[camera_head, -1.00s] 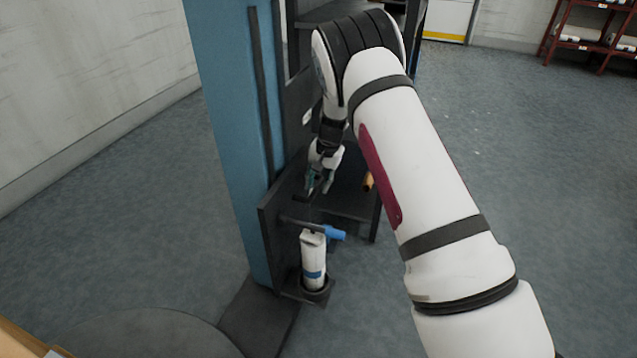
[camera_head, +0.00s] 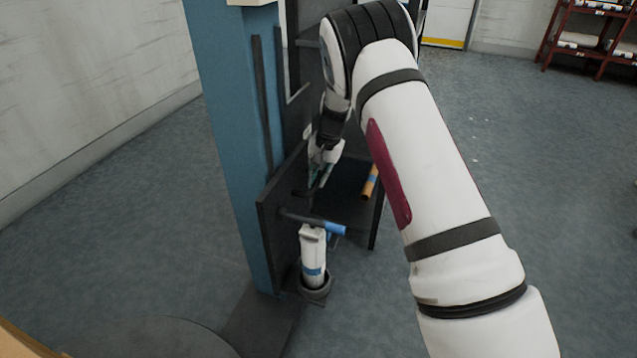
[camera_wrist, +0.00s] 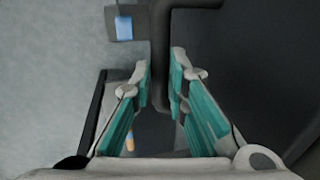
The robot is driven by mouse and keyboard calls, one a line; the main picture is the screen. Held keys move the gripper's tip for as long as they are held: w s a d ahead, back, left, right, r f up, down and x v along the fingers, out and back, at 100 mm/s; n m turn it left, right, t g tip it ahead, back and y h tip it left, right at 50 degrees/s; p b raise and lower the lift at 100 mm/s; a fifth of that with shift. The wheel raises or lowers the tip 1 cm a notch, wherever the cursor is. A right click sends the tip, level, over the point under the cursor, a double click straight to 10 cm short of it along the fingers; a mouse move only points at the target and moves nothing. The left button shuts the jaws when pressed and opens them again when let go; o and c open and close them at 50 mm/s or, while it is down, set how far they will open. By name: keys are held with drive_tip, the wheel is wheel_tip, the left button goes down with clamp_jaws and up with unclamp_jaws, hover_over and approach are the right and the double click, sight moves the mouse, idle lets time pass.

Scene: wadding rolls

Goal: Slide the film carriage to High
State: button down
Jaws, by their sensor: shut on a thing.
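The film carriage (camera_head: 275,240) is a dark grey panel assembly low on the blue mast (camera_head: 230,120). A dark rod with a blue end (camera_head: 334,228) sticks out of it. My gripper (camera_head: 319,180) is at the carriage, behind and above that rod. In the wrist view my gripper (camera_wrist: 161,72) has its teal-padded fingers on either side of a dark bar (camera_wrist: 158,45), shut on it. The fingertips and bar are partly hidden in the head view. No "High" mark is readable.
A white roll with a blue band (camera_head: 313,258) stands in a dark cup below the blue-ended rod. An orange handle (camera_head: 370,182) is right of my gripper. A red rack (camera_head: 590,40) stands far right. Open floor lies on both sides.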

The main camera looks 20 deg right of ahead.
wheel_tip(320, 180, up, 18)
drive_tip(key=p, duration=0.8)
drive_tip(key=shift+r, duration=0.15)
drive_tip(key=shift+w, duration=0.1)
drive_tip(key=c, duration=1.6)
unclamp_jaws()
drive_tip(key=shift+r, duration=0.2)
drive_tip(key=shift+o, duration=0.2)
drive_tip(key=shift+f, duration=0.15)
wheel_tip(320, 180, up, 12)
drive_tip(key=s+d, duration=0.1)
drive_tip(key=d, duration=0.1)
drive_tip(key=shift+s+f, duration=0.15)
drive_tip(key=shift+s, duration=0.15)
